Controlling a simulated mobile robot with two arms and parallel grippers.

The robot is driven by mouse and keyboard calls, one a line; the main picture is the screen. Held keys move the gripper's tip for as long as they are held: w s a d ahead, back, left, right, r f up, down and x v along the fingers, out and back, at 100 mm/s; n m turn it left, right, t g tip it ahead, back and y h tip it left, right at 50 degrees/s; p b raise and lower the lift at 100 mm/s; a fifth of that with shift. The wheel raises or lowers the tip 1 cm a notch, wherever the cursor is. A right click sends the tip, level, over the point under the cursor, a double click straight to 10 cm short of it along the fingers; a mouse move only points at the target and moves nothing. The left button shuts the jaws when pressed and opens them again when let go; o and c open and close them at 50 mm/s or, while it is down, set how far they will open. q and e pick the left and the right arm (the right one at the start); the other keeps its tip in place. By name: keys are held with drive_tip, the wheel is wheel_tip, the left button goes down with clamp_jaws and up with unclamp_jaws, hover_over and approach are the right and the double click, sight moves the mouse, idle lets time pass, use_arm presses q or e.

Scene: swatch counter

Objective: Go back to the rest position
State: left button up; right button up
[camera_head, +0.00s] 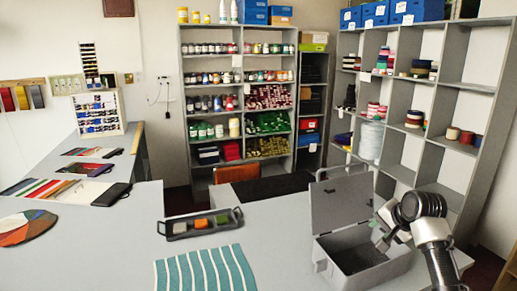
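My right arm comes in from the lower right of the head view. Its gripper (383,239) is over the right side of an open grey box (350,283), pointing down and left. The gripper is small and partly hidden by my dark wrist, so I cannot tell whether it is open or shut. I see nothing clearly held in it. The box's lid (342,204) stands raised at the back. My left gripper is not in view.
A teal-and-white striped cloth (205,270) lies on the grey counter (285,225). A dark tray (178,229) with coloured blocks sits behind it. A round colour fan (27,227) and swatch cards (85,192) lie at left. Full shelves (236,49) stand behind.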

drive_tip(key=s+a+f+n+g+h, duration=0.1)
drive_tip(key=s+a+f+n, duration=0.25)
drive_tip(key=s+f, duration=0.55)
drive_tip(key=s+a+f+n+g, duration=0.1)
drive_tip(key=s+a+f+n, duration=0.25)
drive_tip(key=s+f, duration=0.45)
drive_tip(key=s+a+f+n+g, duration=0.1)
drive_tip(key=s+a+n, duration=0.2)
drive_tip(key=s, duration=1)
drive_tip(key=s+a+n+g, duration=0.1)
drive_tip(key=s+a+n, duration=0.1)
drive_tip(key=s, duration=1.1)
wheel_tip(320, 180, down, 31)
drive_tip(key=g+b, duration=0.1)
drive_tip(key=b, duration=0.4)
use_arm(q)
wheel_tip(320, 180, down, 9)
drive_tip(key=b, duration=0.4)
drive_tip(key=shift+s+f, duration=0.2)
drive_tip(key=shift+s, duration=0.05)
use_arm(e)
drive_tip(key=s+d+f+g+h, duration=0.1)
drive_tip(key=s+d+f, duration=0.1)
drive_tip(key=s+f, duration=1.4)
wheel_tip(320, 180, down, 5)
drive_tip(key=shift+s+d+r+n, duration=0.1)
drive_tip(key=shift+s+d+n, duration=0.15)
drive_tip(key=shift+s+n, duration=0.15)
